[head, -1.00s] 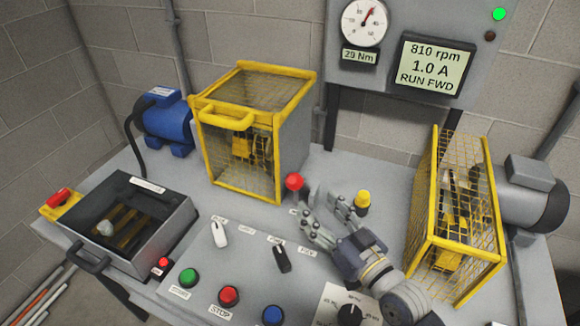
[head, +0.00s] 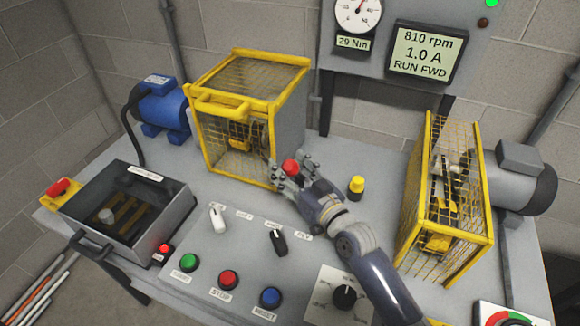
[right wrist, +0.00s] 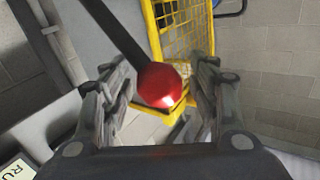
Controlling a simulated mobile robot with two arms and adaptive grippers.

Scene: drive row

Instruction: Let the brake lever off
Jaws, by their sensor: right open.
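The brake lever's red ball knob (head: 290,167) is in the middle of the bench in the head view, just in front of the left yellow cage. My right gripper (head: 288,178) is open with its fingers around the knob. In the right wrist view the red knob (right wrist: 160,84) and its dark shaft (right wrist: 113,30) lie between the two open fingers (right wrist: 155,95), with gaps on both sides. The lever's base is hidden behind my gripper. My left gripper is out of view.
A yellow-topped knob (head: 356,187) stands right of my gripper. The left yellow cage (head: 215,130) and right yellow cage (head: 400,235) flank the space. A control panel with a black selector (head: 278,241) and buttons lies in front. The display (head: 425,52) reads 810 rpm, RUN FWD.

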